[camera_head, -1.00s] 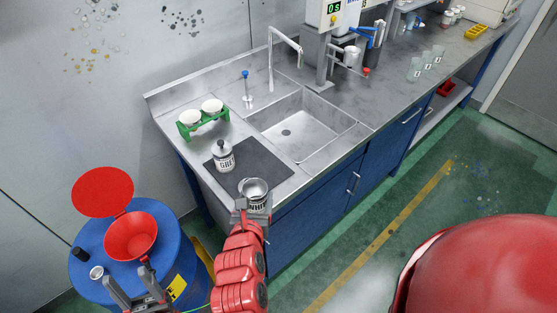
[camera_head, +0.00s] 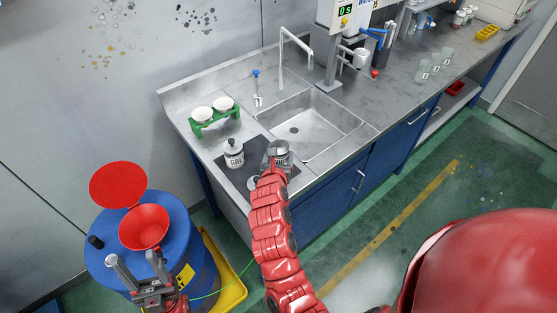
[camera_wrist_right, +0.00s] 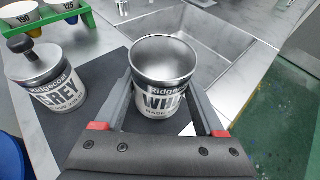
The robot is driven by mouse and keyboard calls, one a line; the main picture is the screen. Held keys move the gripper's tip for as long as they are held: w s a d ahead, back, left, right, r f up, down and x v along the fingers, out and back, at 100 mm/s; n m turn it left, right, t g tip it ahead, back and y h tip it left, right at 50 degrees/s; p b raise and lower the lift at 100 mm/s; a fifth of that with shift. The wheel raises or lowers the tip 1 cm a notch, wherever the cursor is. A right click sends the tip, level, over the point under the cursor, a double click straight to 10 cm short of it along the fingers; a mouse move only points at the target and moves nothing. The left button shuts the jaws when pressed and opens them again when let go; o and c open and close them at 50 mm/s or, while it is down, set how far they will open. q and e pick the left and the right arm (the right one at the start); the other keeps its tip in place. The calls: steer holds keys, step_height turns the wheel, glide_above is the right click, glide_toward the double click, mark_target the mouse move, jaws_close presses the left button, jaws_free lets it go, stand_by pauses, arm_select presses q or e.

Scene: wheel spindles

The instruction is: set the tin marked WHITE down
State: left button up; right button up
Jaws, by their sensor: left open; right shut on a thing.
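The open-topped tin marked WHITE (camera_head: 281,157) is upright beside the tin marked GREY (camera_head: 234,156), near the sink's left front. Its label is partly readable in the right wrist view (camera_wrist_right: 160,98). My right gripper (camera_head: 270,166) is shut on the WHITE tin, with one finger on each side of it. The tin is over the right side of the dark mat (camera_head: 215,158); I cannot tell whether its base touches. The lidded GREY tin (camera_wrist_right: 43,82) stands apart on the mat. My left gripper (camera_head: 137,268) is open and empty in front of the blue drum.
A green rack (camera_head: 214,120) with two white cups stands behind the mat. The sink (camera_head: 305,125) and its tap (camera_head: 296,42) are to the right. A blue drum (camera_head: 190,240) with a red funnel (camera_head: 144,228) stands at lower left.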

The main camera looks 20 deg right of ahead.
step_height(320, 180, down, 2)
steer(key=shift+a+f, duration=0.1)
steer(key=shift+f, duration=0.3)
steer(key=shift+f, duration=0.1)
steer(key=shift+s+f, duration=0.1)
steer(key=shift+f, duration=0.05)
steer(key=o, duration=1.4)
